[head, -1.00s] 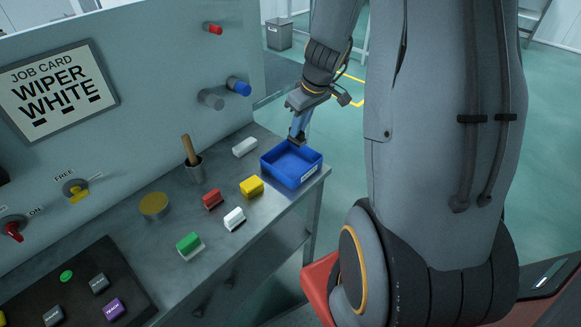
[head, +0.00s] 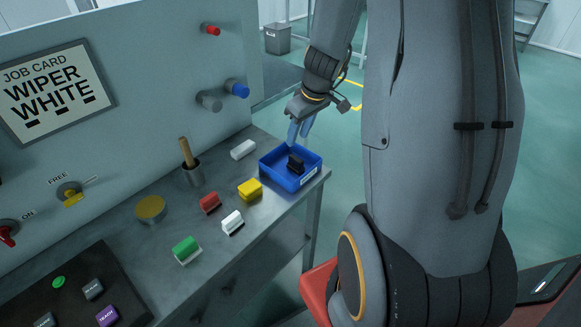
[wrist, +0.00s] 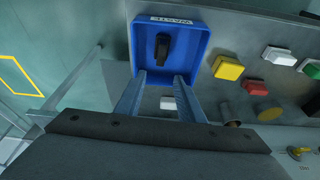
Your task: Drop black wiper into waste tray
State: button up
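The black wiper (head: 295,164) lies inside the blue waste tray (head: 312,181) at the right end of the bench. In the wrist view the wiper (wrist: 162,47) rests on the floor of the tray (wrist: 199,60), apart from my fingers. My gripper (head: 299,135) is above the back of the tray, with its blue fingers spread. In the wrist view the gripper (wrist: 157,84) is open with nothing between the fingertips.
A white-topped block (head: 243,149) and a wooden-handled tool in a cup (head: 193,173) are near the panel. The job card (head: 54,92) reads "WIPER WHITE".

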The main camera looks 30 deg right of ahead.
jog(key=v, duration=0.7)
jog(key=shift+r+b, duration=0.3)
jog(key=shift+b, duration=0.15)
jog(key=shift+s, duration=0.15)
jog(key=s+a+f+m+g+h+b, duration=0.1)
jog(key=s+a+f+m, duration=0.2)
jog(key=s+a, duration=0.9)
jog(key=a, duration=0.4)
jog(key=shift+f+g, duration=0.15)
jog(key=shift+g, duration=0.25)
